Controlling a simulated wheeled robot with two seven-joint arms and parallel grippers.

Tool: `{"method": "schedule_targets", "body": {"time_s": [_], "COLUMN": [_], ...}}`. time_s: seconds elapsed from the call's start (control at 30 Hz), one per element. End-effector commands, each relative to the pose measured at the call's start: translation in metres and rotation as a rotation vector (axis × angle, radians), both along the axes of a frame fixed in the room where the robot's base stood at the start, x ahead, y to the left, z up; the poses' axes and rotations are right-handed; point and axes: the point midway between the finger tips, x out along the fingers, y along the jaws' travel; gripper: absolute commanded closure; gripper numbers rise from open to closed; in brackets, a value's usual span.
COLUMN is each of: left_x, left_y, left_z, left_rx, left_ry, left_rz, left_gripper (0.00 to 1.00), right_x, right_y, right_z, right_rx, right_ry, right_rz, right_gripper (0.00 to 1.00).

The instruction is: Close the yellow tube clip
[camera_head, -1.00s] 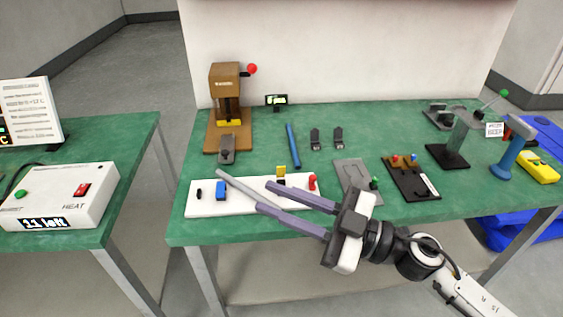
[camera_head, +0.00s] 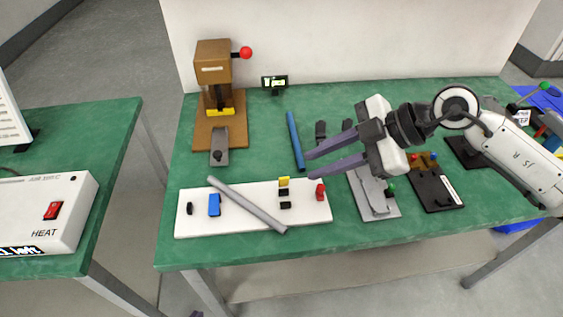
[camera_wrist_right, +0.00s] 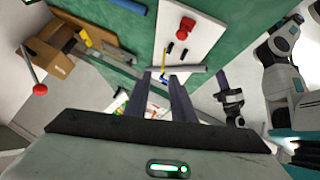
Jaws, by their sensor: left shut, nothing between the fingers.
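The yellow clip (camera_head: 284,182) stands up at the back edge of the white board (camera_head: 250,222), with small black parts just in front of it. A grey tube (camera_head: 245,203) lies slantwise across the board, left of the clip and apart from it. My right gripper (camera_head: 310,164) is open and empty above the table, right of and behind the clip. The right wrist view shows the yellow clip (camera_wrist_right: 168,48) and the tube (camera_wrist_right: 185,69) beyond its fingers. My left gripper (camera_wrist_right: 223,82) shows only there, to the right, shut and empty.
A blue clip (camera_head: 214,205) and a red clip (camera_head: 320,191) are on the same board. A blue bar (camera_head: 295,141) lies behind it. A brown press (camera_head: 214,70) stands at the back left. A grey plate (camera_head: 376,203) and a black fixture (camera_head: 437,195) are to the right.

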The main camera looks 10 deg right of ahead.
Motion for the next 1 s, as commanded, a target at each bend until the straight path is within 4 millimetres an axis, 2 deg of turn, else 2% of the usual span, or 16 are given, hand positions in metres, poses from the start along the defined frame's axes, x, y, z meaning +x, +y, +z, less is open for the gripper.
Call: {"method": "schedule_targets", "body": {"time_s": [0.23,0.5,0.63,0.93,1.0], "left_x": [-0.014,-0.015,-0.014,-0.005,-0.005], "left_y": [0.0,-0.001,-0.001,-0.001,-0.001], "left_z": [-0.005,-0.005,-0.004,0.0,0.001], "left_rx": [0.002,0.002,0.001,0.001,0.001], "left_ry": [0.032,0.033,0.031,0.013,0.012], "left_rz": [-0.002,-0.003,-0.003,-0.002,-0.002], "left_gripper": [1.0,1.0,1.0,1.0,1.0], "right_x": [0.009,0.02,0.022,0.023,0.023], "right_y": [0.033,0.061,0.067,0.068,0.068], "right_z": [-0.028,-0.056,-0.062,-0.064,-0.064], "right_rx": [0.005,0.003,0.004,0.002,0.003], "right_ry": [0.003,0.001,0.001,-0.001,-0.001], "right_rz": [0.003,0.001,0.002,0.001,0.002], "right_gripper": [0.77,0.77,0.77,0.77,0.89]}}
